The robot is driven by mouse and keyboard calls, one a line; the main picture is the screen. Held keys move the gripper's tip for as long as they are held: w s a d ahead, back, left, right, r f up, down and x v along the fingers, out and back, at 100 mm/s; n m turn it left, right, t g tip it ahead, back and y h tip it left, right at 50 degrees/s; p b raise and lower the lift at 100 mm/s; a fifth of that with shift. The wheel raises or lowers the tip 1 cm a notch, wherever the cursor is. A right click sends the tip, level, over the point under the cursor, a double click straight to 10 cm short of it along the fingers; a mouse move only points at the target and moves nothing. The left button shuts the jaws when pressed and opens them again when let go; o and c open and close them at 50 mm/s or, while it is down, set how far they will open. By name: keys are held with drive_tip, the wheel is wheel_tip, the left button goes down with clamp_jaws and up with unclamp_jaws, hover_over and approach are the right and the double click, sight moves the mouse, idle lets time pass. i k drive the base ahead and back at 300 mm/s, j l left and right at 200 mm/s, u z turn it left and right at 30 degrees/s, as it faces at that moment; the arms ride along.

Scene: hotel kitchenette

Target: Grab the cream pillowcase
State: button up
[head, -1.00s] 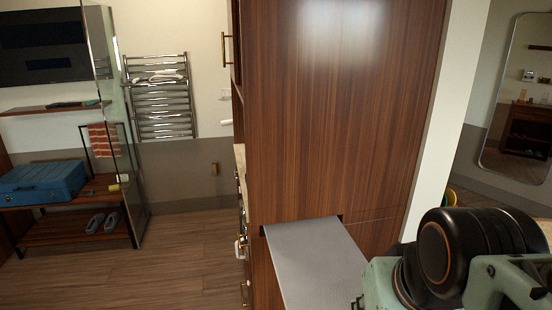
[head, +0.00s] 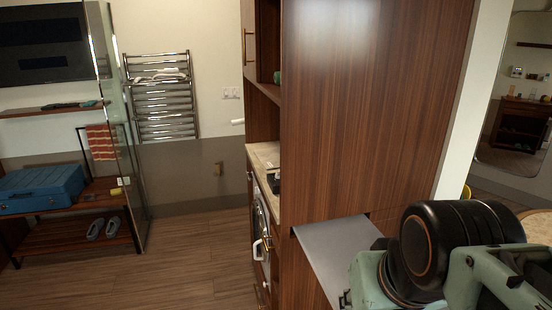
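I cannot make out a cream pillowcase for certain in the head view. Some pale folded cloth (head: 158,75) lies on the chrome towel rack on the back wall, but it is too small to identify. My arm shows at the lower right, in front of the wooden cabinet. My gripper itself is outside the picture.
A tall wooden cabinet (head: 370,110) fills the middle, with a grey pull-out shelf (head: 335,250) low down. The counter (head: 264,158) and a washer-like door lie along its left. A blue suitcase (head: 42,188) sits on a wooden bench behind a glass panel (head: 115,120). Open floor (head: 170,260) lies between.

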sight(270, 158)
drive_tip(key=j, duration=0.55)
drive_tip(key=k, duration=1)
drive_tip(key=k+z, duration=0.1)
drive_tip(key=z, duration=0.6)
drive_tip(key=k+z, duration=0.1)
drive_tip(key=z, duration=1.3)
drive_tip(key=i+j, duration=0.1)
drive_tip(key=j, duration=0.7)
drive_tip(key=i+j, duration=0.1)
drive_tip(key=j, duration=0.75)
drive_tip(key=i+j, duration=0.1)
drive_tip(key=j, duration=0.7)
